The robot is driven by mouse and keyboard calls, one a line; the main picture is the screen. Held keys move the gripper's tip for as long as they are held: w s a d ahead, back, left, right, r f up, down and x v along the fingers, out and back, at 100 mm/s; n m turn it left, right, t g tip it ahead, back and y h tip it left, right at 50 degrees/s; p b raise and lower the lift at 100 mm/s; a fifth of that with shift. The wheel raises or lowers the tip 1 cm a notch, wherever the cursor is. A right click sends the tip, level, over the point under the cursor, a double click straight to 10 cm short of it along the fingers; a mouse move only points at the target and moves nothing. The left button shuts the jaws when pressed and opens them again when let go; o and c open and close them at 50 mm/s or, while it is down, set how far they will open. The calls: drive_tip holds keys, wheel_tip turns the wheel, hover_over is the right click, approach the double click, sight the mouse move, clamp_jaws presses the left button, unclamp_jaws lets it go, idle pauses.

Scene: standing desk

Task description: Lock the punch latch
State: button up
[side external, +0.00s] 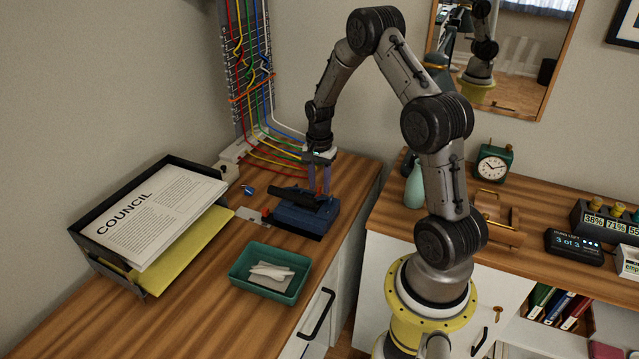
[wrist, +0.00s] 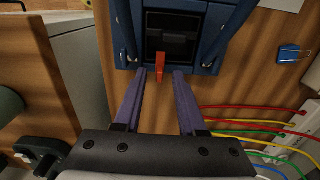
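The hole punch (side external: 303,216) is a dark blue base with a black lever on top, on the wooden desk. In the wrist view its blue frame (wrist: 209,40) is at the top, with a dark middle. A small orange-red tab (wrist: 161,68), seemingly the latch, sticks out of its near edge. My gripper (wrist: 160,74) is open. Its two purple fingers lie left and right of the tab, apart from each other. In the side view my gripper (side external: 319,192) points down at the punch's far right end. The tab is hard to make out there. I cannot tell if a finger touches it.
A green tray (side external: 240,279) with white strips stands in front of the punch. A black paper tray (side external: 150,283) is at left. Colored cables (side external: 268,140) run down the wall behind. A small blue item (side external: 248,190) lies behind the punch.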

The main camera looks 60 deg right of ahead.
sight(320, 187)
wheel_tip(320, 187, up, 14)
idle(0.7)
drive_tip(key=shift+f, duration=0.1)
drive_tip(key=s+a+r+n+t+h, duration=0.1)
drive_tip(key=s+a+r+n+t, duration=0.15)
drive_tip(key=a+r, duration=0.6)
drive_tip(key=s+a+r+n+t, duration=0.1)
drive_tip(key=a+r+n, duration=0.3)
drive_tip(key=a+r, duration=0.4)
drive_tip(key=s+a+f+n+t, duration=0.1)
drive_tip(key=s+a+f+n, duration=0.1)
drive_tip(key=s+a+n, duration=0.2)
drive_tip(key=s+a+f+n+t+y, duration=0.1)
drive_tip(key=s+a+f+n, duration=0.1)
drive_tip(key=s+a+n, duration=0.2)
drive_tip(key=s+n, duration=0.3)
drive_tip(key=s, duration=0.4)
drive_tip(key=shift+a+f+n, duration=0.25)
drive_tip(key=shift+f+n, duration=0.05)
drive_tip(key=shift+n, duration=0.05)
